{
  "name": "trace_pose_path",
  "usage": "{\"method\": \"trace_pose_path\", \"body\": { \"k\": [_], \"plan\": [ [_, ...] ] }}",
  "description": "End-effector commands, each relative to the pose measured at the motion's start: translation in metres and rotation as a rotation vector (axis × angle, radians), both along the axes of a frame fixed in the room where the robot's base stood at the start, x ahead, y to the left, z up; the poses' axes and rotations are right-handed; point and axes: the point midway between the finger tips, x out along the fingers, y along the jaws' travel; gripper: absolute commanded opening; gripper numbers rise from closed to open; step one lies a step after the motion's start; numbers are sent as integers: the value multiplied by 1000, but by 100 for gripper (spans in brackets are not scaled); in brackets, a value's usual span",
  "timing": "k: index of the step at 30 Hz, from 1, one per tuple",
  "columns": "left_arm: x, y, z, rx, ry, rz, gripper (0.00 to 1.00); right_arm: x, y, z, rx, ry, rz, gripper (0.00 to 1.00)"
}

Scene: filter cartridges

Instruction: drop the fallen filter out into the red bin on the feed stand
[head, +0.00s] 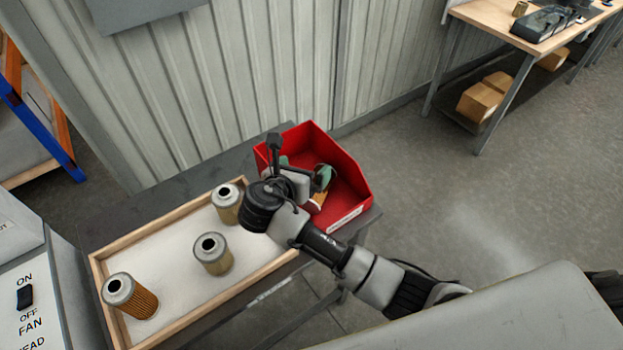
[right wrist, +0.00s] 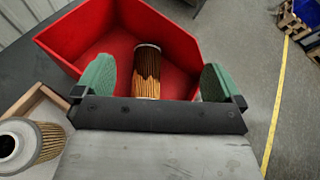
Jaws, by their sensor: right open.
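The red bin (head: 352,183) stands on the dark feed stand (head: 165,192), to the right of the wooden tray. A filter cartridge (right wrist: 147,71) with orange-brown pleats and dark stains lies in the bin; in the head view a little of it (head: 318,199) shows beside my gripper. My right gripper (head: 304,172) is over the bin. In the right wrist view its green finger pads (right wrist: 157,80) are wide apart, one on each side of the filter, and touch nothing that I can see. My left gripper is not in view.
The wooden tray (head: 186,334) with a white floor holds three upright filters (head: 212,254). A grey panel with a fan switch (head: 25,297) is at the lower left. A workbench (head: 530,38) stands far off at the upper right.

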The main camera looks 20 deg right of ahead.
Motion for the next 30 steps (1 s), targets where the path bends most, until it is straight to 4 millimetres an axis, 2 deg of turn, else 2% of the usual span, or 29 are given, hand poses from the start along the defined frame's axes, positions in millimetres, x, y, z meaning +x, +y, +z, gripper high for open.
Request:
{"method": "trace_pose_path", "body": {
  "k": [6, 12, 30],
  "plan": [
    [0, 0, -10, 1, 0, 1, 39, -30, 30, 15, 3, -2, 2, 98],
    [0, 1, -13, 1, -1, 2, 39, -48, 46, 26, 0, 0, 1, 98],
    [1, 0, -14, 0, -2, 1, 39, -54, 47, 26, 25, -1, -9, 98]
  ]
}}
